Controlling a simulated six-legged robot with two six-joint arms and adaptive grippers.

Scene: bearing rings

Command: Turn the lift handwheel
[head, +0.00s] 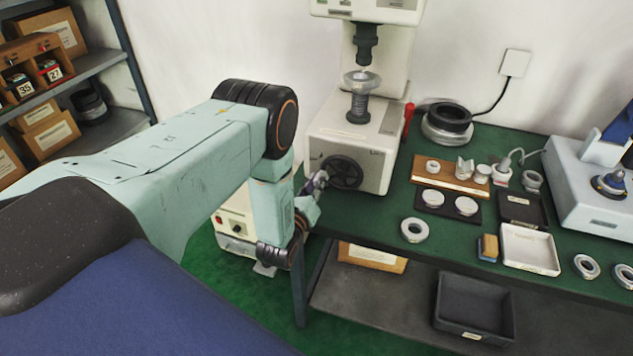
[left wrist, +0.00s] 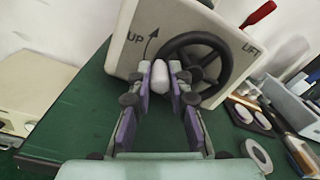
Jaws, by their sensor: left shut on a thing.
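The lift handwheel (head: 343,173) is a black spoked wheel on the front of a pale hardness tester (head: 322,137), low on its base. In the left wrist view the handwheel (left wrist: 214,46) sits beside the printed words UP and LIFT and a curved arrow. A pale rounded handle (left wrist: 161,84) stands out toward me at the wheel's left side. My left gripper (head: 318,183) is at the wheel's left edge. In the left wrist view its purple-padded fingers (left wrist: 161,78) are shut on the handle, one on each side. My right gripper is not in view.
The green bench (head: 384,231) holds a bearing ring (head: 414,230), a white tray (head: 530,248), a wooden block with small parts (head: 451,177) and a grey instrument (head: 582,190) at right. A red lever (head: 408,118) sticks out at the tester's right side. A shelf (head: 110,131) stands at left.

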